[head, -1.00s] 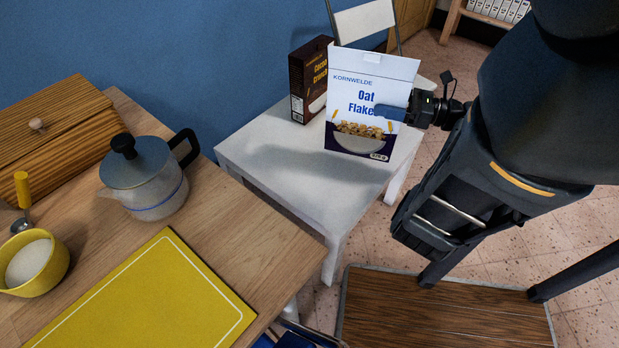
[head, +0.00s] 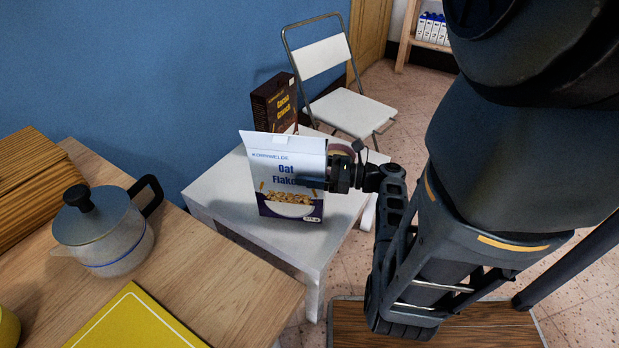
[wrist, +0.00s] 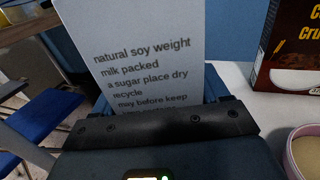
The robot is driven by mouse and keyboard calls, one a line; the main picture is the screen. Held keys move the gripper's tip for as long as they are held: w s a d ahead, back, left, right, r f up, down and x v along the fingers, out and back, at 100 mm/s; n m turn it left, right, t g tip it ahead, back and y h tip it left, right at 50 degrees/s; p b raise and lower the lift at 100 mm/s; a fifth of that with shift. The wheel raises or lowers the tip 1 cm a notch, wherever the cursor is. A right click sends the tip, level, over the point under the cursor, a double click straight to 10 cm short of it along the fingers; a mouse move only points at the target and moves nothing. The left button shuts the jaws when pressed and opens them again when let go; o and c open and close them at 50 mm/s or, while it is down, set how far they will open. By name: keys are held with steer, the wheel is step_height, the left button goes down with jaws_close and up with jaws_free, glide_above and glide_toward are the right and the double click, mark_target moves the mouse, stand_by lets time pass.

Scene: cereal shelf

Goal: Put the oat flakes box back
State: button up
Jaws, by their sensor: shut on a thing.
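The oat flakes box (head: 287,172) is white with blue lettering and a dark blue lower band, and its top flap stands open. It is upright at the white side table, in front of the brown cocoa crunch box (head: 274,102). My gripper (head: 326,176) is shut on the oat flakes box by its right edge. I cannot tell whether its base touches the tabletop. In the wrist view the narrow printed side of the oat flakes box (wrist: 135,50) rises from between the jaws, and the cocoa crunch box (wrist: 290,50) stands to the right.
The white side table (head: 225,195) has free room left of the box. A pinkish bowl (wrist: 306,152) is close by in the wrist view. A wooden table with a kettle (head: 105,232) and yellow board (head: 135,325) is at left. A folding chair (head: 345,105) stands behind.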

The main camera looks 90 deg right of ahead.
steer(key=shift+f, duration=1.2)
steer(key=o, duration=1.4)
steer(key=s, duration=0.4)
steer(key=s+a, duration=0.1)
steer(key=s, duration=0.7)
steer(key=shift+a, duration=0.15)
